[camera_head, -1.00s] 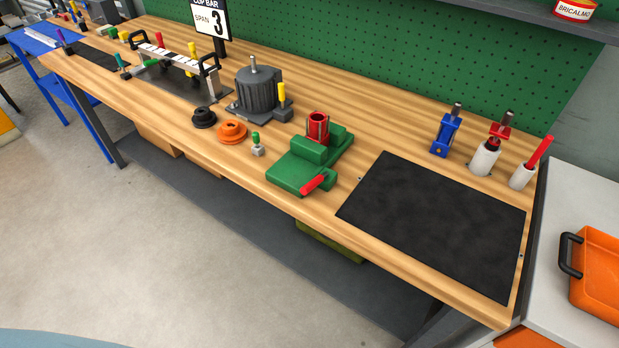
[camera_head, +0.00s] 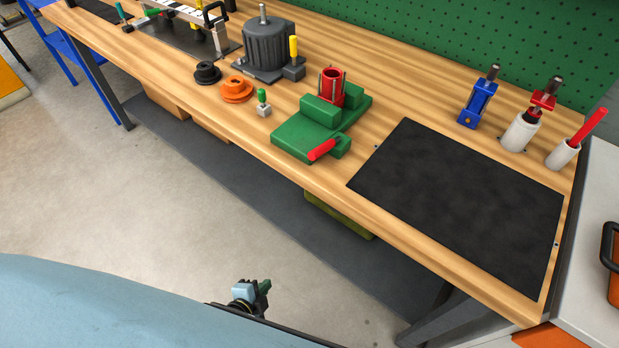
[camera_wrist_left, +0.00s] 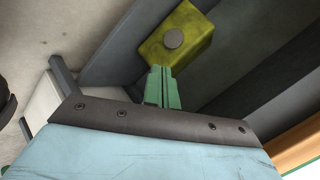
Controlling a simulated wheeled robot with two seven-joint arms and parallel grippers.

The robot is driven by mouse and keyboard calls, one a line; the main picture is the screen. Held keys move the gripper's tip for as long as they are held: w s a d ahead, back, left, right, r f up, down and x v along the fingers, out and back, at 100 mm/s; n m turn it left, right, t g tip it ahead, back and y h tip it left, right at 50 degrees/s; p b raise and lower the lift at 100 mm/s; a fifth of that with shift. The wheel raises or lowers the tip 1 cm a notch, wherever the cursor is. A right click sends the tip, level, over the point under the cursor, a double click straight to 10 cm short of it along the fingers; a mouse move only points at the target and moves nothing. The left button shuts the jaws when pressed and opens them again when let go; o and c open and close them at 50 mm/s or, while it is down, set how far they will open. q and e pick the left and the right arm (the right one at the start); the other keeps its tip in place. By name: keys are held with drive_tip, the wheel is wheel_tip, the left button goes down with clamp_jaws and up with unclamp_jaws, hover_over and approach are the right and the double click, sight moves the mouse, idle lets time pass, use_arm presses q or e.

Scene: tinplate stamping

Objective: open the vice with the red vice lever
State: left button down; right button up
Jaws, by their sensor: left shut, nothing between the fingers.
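The green vice (camera_head: 300,135) sits near the front edge of the wooden workbench, with a red cylindrical part (camera_head: 331,87) standing upright in it. The red vice lever (camera_head: 322,150) lies at the vice's front and slants up to the right. My left gripper (camera_head: 265,286) is low in front of the bench, below and well apart from the lever. In the left wrist view its green fingers (camera_wrist_left: 161,88) are closed together and empty. The vice and lever do not show in the left wrist view. My right gripper is not in view.
A black mat (camera_head: 460,210) covers the bench right of the vice. A small green-handled piece (camera_head: 263,103), an orange spool (camera_head: 236,89) and a grey motor (camera_head: 268,50) stand to the left. A yellow-green box (camera_head: 338,215) is under the bench. The bench's front edge lies between gripper and vice.

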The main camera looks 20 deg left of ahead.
use_arm(q)
drive_tip(key=w+r+m+t+h+b, duration=0.1)
drive_tip(key=w+r+m+t+b, duration=0.2)
drive_tip(key=w+r+m+t, duration=0.35)
drive_tip(key=m+t+h+b, duration=0.4)
drive_tip(key=m+h+b, duration=0.4)
drive_tip(key=m, duration=1.6)
approach(310, 174)
wheel_tip(310, 174, up, 2)
drive_tip(key=h, duration=0.1)
drive_tip(key=shift+w+a+r+n+p, duration=0.1)
drive_tip(key=shift+a+r+n+p, duration=0.1)
drive_tip(key=shift+n+p, duration=0.1)
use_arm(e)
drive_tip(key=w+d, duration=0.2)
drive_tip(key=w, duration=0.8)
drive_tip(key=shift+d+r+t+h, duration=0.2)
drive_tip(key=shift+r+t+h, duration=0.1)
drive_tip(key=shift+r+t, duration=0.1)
use_arm(q)
drive_tip(key=x, duration=0.9)
drive_tip(key=shift+w+d+r+p, duration=0.1)
drive_tip(key=shift+w+d+p, duration=0.05)
drive_tip(key=shift+w+p, duration=0.2)
drive_tip(key=shift+d, duration=0.1)
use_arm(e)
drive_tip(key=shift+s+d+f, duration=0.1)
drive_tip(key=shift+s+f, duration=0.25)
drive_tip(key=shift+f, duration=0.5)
